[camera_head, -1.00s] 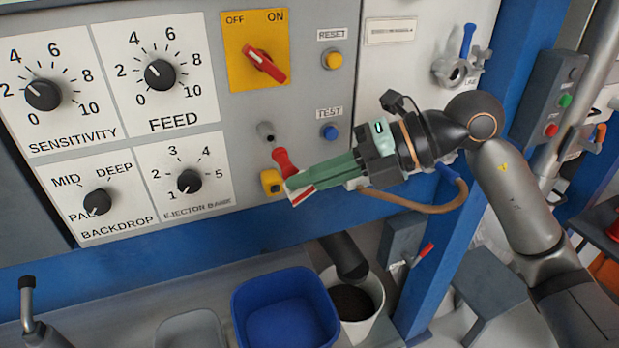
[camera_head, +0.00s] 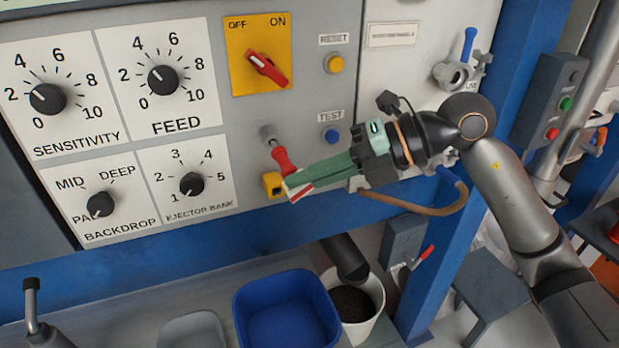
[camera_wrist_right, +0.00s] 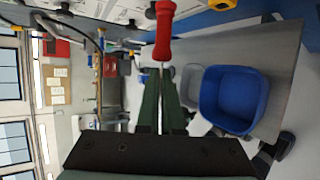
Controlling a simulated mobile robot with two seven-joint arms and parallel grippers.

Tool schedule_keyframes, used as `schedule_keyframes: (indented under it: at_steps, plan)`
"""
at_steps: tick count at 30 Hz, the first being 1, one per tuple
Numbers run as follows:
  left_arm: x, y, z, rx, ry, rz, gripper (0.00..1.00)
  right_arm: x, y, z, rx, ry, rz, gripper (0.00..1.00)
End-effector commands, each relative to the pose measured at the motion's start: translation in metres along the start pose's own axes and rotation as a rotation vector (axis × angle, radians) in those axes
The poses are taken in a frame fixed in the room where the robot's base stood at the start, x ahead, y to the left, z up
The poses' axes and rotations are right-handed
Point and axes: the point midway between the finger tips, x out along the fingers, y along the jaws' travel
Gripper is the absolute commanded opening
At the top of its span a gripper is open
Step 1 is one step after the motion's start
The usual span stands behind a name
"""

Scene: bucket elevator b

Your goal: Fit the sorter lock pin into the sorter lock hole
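The sorter lock pin, which I take to be the red-handled piece (camera_head: 283,161), points up and left from my right gripper (camera_head: 290,189). My right gripper's green fingers are nearly together, shut on the lower end of the red handle. In the right wrist view the red handle (camera_wrist_right: 163,35) stands straight out beyond the fingertips (camera_wrist_right: 163,72). The grey boss (camera_head: 267,131) on the panel, probably the sorter lock hole, lies just beyond the handle's upper end. Its opening, and whether the pin's tip is in it, cannot be made out. My left gripper is out of view.
A yellow block (camera_head: 272,184) sits on the panel close to the fingertips. The blue TEST button (camera_head: 331,135) is just above my right gripper. A blue bin (camera_head: 287,310) and a white bucket (camera_head: 358,305) stand below. The space in front of the panel is open.

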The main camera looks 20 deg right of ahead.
Motion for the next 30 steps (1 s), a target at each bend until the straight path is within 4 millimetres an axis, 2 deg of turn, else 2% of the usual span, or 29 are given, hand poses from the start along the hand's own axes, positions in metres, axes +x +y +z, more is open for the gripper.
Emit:
schedule_keyframes:
  at_steps: [30]
  plan:
    - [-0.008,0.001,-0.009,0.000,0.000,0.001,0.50,0.010,0.001,0.024,0.000,0.000,0.002,0.00]
